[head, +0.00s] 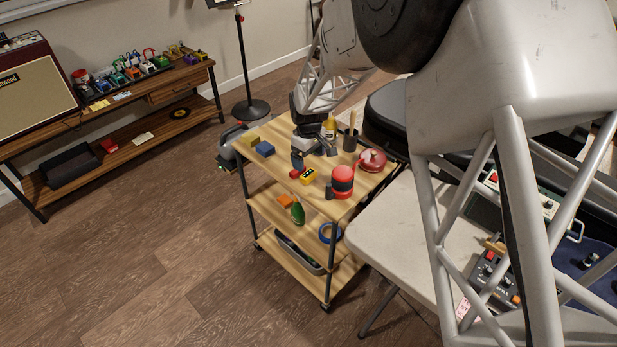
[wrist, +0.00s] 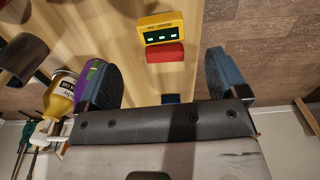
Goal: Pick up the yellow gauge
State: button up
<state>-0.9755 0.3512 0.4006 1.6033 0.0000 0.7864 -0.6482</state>
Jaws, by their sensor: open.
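The yellow gauge (head: 308,176) lies on the top shelf of the wooden cart. In the wrist view the yellow gauge (wrist: 161,27) shows a dark display with green marks, at top centre. A red block (wrist: 165,53) sits right against its near side. My gripper (wrist: 164,78) is open, with one dark blue-grey finger on each side and nothing between the tips. The red block and gauge lie beyond the fingertips, roughly in line with the gap. In the head view my gripper (head: 313,155) hangs over the cart top, just behind the gauge.
A red and black cylinder (head: 342,181) stands close right of the gauge, and a red round object (head: 373,160) is further right. A blue block (head: 265,149) and yellow block (head: 252,139) lie left. A yellow bottle (wrist: 62,92) is near the left finger.

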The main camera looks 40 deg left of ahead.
aim_at(308, 173)
jog(key=shift+f, duration=0.1)
jog(key=shift+f, duration=1.2)
jog(key=shift+f, duration=0.1)
jog(key=shift+s+f, duration=0.1)
jog(key=shift+f, duration=2.35)
jog(key=shift+c, duration=0.4)
jog(key=c, duration=1)
